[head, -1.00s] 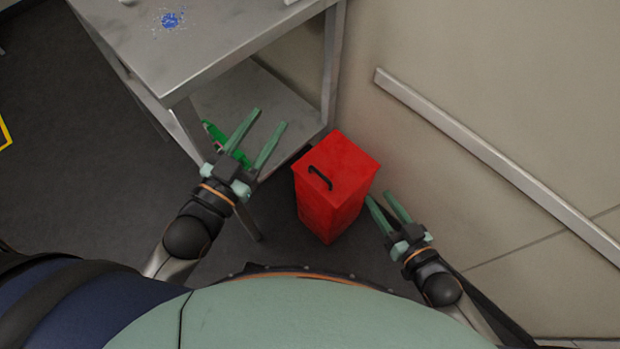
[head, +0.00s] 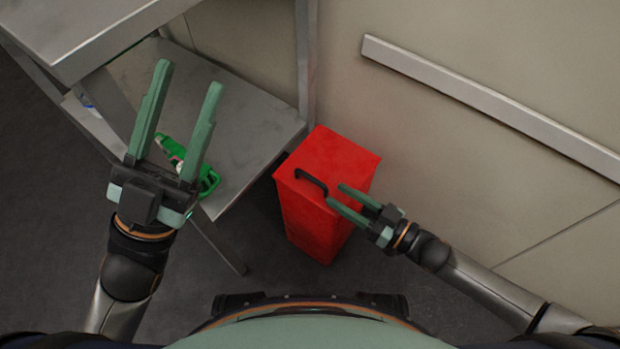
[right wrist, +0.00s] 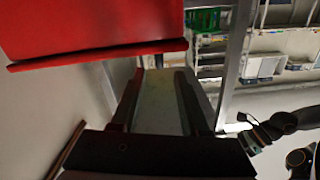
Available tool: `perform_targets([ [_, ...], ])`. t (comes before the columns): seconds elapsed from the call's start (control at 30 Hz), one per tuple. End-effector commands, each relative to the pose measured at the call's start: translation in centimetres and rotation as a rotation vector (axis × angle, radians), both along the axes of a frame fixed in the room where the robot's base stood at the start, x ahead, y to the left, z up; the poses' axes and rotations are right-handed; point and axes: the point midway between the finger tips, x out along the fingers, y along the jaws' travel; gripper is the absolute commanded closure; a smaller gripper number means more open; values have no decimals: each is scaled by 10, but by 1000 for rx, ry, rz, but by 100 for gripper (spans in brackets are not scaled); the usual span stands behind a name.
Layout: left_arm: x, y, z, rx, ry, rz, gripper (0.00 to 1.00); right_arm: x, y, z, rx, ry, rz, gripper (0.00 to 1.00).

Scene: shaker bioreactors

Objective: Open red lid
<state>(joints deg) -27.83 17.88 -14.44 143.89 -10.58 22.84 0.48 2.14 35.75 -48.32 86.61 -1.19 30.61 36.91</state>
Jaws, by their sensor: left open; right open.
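The red bin (head: 308,225) stands on the floor beside the metal table. Its red lid (head: 337,155) lies shut on top, with a black bar handle (head: 311,182) near its left edge. My right gripper (head: 336,195) is open and empty, with its fingers pointing left towards the handle. It overlaps the lid's near right part; I cannot tell whether it touches. In the right wrist view a red surface of the bin (right wrist: 90,25) fills the upper left, above the fingers (right wrist: 160,78). My left gripper (head: 189,77) is open and empty, raised in front of the table's lower shelf.
The metal table (head: 85,25) has a lower shelf (head: 235,110) left of the bin. A green object (head: 207,182) shows partly behind my left gripper. A wall with a metal rail (head: 480,105) stands behind and right of the bin. Dark floor lies around the bin's near side.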

Motion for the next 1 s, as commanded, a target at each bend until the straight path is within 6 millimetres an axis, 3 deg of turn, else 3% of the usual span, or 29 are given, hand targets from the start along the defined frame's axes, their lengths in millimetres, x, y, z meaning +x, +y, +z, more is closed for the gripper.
perform_targets([
  [0.2,1,-2,-21,11,7,5,50,28,39,-2,3,-3,0,55],
  [0.4,2,-3,-31,22,10,10,50,44,61,-2,0,-1,0,55],
  [0.83,2,-4,-33,27,13,12,50,50,70,0,-2,0,-1,55],
  [1.0,2,-4,-33,26,13,11,50,50,69,0,-2,0,-1,73],
])
